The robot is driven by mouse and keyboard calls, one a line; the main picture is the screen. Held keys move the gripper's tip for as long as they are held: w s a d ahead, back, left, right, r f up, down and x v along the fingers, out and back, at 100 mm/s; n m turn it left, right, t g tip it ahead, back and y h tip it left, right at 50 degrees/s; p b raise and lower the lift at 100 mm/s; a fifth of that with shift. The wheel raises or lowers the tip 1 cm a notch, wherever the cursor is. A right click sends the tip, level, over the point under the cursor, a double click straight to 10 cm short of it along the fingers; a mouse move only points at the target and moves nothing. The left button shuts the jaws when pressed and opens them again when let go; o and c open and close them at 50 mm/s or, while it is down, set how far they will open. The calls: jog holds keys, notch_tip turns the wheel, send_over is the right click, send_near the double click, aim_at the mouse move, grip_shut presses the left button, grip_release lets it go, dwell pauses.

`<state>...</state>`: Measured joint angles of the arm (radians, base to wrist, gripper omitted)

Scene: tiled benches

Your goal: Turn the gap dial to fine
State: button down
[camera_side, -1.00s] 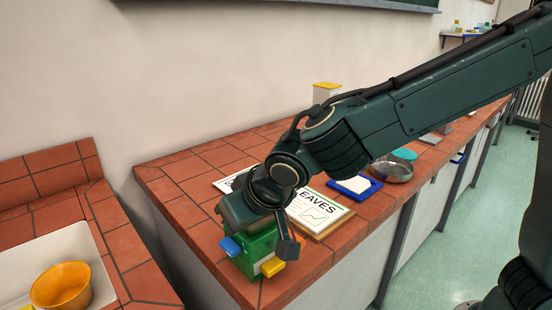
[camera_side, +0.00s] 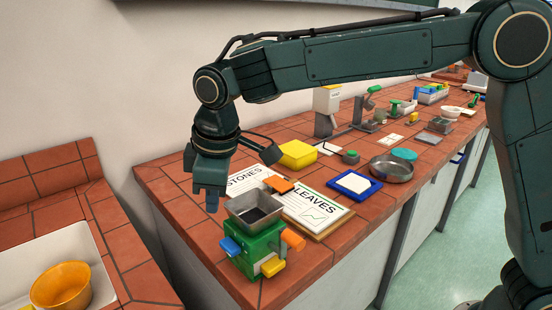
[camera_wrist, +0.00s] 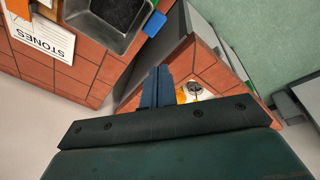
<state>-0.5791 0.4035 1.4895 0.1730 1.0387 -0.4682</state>
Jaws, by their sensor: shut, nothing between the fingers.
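A green box-shaped mill (camera_side: 257,249) stands at the near corner of the red tiled bench, with a grey metal hopper (camera_side: 254,209) holding dark material on top. It has a blue tab (camera_side: 230,247) on its left, a yellow one (camera_side: 272,266) in front and an orange one (camera_side: 293,240) on its right. I cannot tell which is the gap dial, and no fine mark is readable. My gripper (camera_side: 212,208) points down, left of and behind the hopper, apart from the mill. In the wrist view its blue fingers (camera_wrist: 156,86) are shut and empty; the hopper (camera_wrist: 112,20) is above them.
A board with STONES and LEAVES cards (camera_side: 300,207) lies behind the mill. A yellow box (camera_side: 298,154), a blue-framed tray (camera_side: 354,185) and a round metal pan (camera_side: 391,168) stand farther back. An orange bowl (camera_side: 60,285) sits in the sink at left.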

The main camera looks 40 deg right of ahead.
aim_at(223, 241)
jog(key=shift+w+d+r+n+g, duration=0.4)
jog(key=shift+r+n, duration=0.3)
jog(key=shift+n, duration=0.6)
jog(key=shift+w+d+r+n+g, duration=0.25)
jog(key=shift+d+r+n+g, duration=0.35)
jog(key=shift+n, duration=0.7)
jog(key=shift+w+d+r+n+g, duration=0.3)
jog(key=shift+r+n, duration=0.5)
jog(key=shift+n, duration=0.5)
jog(key=shift+a+f, duration=0.1)
notch_tip(223, 241, down, 14)
jog(key=shift+r, duration=0.1)
jog(key=shift+w+f, duration=0.15)
jog(key=shift+f, duration=0.15)
jog(key=shift+w+f, duration=0.2)
jog(key=shift+f, duration=0.15)
jog(key=shift+w+f+g, duration=0.25)
jog(key=shift+w+g, duration=0.1)
jog(key=shift+g, duration=0.45)
